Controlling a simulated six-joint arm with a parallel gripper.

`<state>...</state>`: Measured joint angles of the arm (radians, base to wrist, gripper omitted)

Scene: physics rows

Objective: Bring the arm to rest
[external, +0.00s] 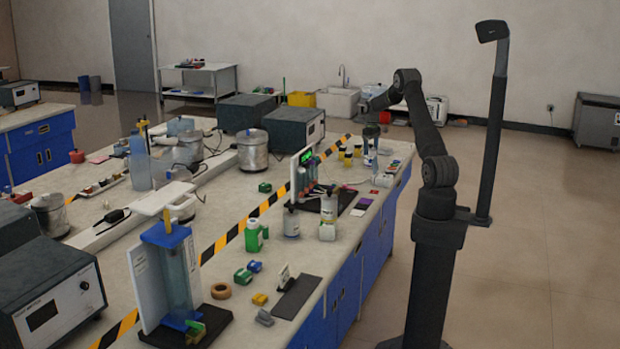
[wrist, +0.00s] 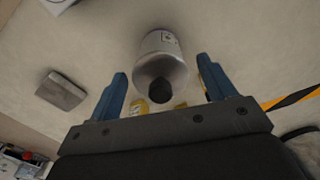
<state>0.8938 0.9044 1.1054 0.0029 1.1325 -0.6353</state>
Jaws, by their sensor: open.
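My gripper (external: 371,150) hangs at the far end of my arm, above the far right part of the long bench, with the arm raised and bent over it. In the wrist view my gripper (wrist: 162,66) shows two blue fingers spread wide apart. Nothing is held between them. A pale bottle with a dark cap (wrist: 162,58) shows beyond the fingers, in the gap between them, its cap towards my gripper. I cannot tell the exact distance to it.
Small yellow items (wrist: 140,106) and a flat grey block (wrist: 61,91) lie near the bottle. The bench (external: 325,262) is crowded with bottles, a display stand and instruments. A dark post (external: 496,130) stands right of my arm. The floor (external: 540,240) at right is clear.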

